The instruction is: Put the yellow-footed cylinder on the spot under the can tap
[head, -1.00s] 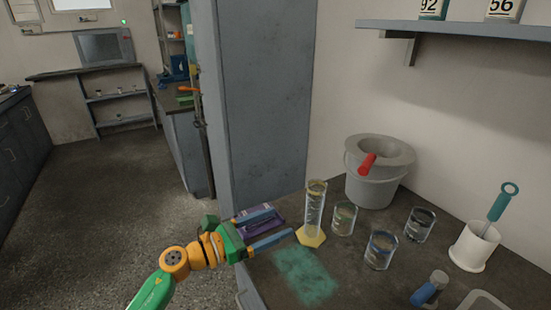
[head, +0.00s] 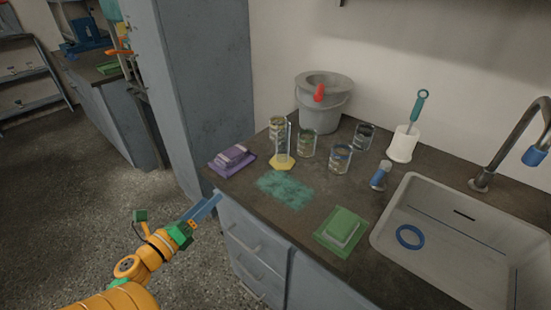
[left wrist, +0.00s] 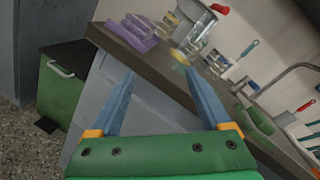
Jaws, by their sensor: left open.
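The yellow-footed cylinder (head: 282,148) is clear and stands upright on the dark counter, its yellow foot at the edge of a teal patch (head: 286,191). In the left wrist view its yellow foot (left wrist: 180,58) shows beyond the fingertips. My left gripper (head: 210,204) is in front of the counter's front edge, left of the drawers. It is apart from the cylinder. Its two blue fingers (left wrist: 157,75) are spread and nothing is between them. I cannot make out a can tap or a marked spot under one. My right gripper is not in view.
Several glass beakers (head: 340,160) stand close behind and right of the cylinder. A purple sponge pack (head: 233,159) lies left of it, a green one (head: 342,230) in front. A grey bucket (head: 323,112) stands behind. A sink (head: 400,215) with a faucet (head: 505,150) is at right.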

